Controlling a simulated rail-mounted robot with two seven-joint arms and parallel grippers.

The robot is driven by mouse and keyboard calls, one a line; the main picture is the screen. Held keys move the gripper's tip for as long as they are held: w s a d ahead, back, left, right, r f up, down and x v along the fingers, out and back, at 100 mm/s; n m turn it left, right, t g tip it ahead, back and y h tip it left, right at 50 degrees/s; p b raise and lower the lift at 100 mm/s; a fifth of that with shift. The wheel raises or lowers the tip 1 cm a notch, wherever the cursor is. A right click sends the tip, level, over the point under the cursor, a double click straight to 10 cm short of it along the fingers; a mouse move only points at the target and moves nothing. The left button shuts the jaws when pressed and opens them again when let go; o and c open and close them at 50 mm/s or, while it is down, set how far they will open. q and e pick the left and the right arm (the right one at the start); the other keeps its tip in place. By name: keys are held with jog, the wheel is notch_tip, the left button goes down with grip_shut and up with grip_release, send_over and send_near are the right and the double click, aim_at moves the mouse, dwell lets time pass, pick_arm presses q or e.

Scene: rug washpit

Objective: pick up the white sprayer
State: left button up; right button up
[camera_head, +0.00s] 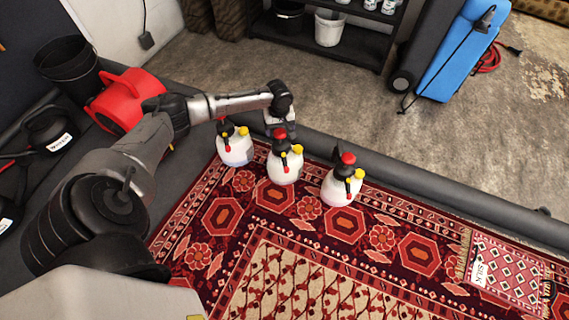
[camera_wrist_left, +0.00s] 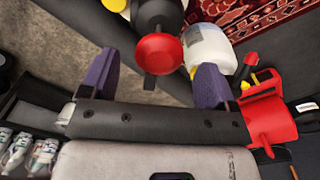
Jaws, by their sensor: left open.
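Three white sprayers with black heads, red knobs and yellow parts stand on the red patterned rug (camera_head: 410,245): a left one (camera_head: 234,150), a middle one (camera_head: 284,168) and a right one (camera_head: 338,190). My left gripper (camera_head: 281,130) is over the middle sprayer's top. In the left wrist view, the open purple fingers of my left gripper (camera_wrist_left: 157,62) are on either side of the middle sprayer's red knob (camera_wrist_left: 160,54); contact cannot be told. The left sprayer (camera_wrist_left: 208,47) shows beyond one finger. My right gripper is not in view.
A red blower (camera_head: 127,98) and a black bucket (camera_head: 70,68) stand at the left. A dark raised edge (camera_head: 420,188) runs behind the sprayers. A blue machine (camera_head: 455,55) and a shelf with a white bucket (camera_head: 329,28) are farther back. The rug's front is clear.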

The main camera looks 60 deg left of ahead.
aim_at(280, 131)
pick_arm(q)
notch_tip(280, 131, down, 4)
jog(key=shift+f+b, duration=0.1)
jog(key=shift+b, duration=0.95)
jog(key=shift+c, duration=0.3)
jog(key=shift+c, duration=0.7)
grip_shut()
jog(key=shift+w, duration=0.1)
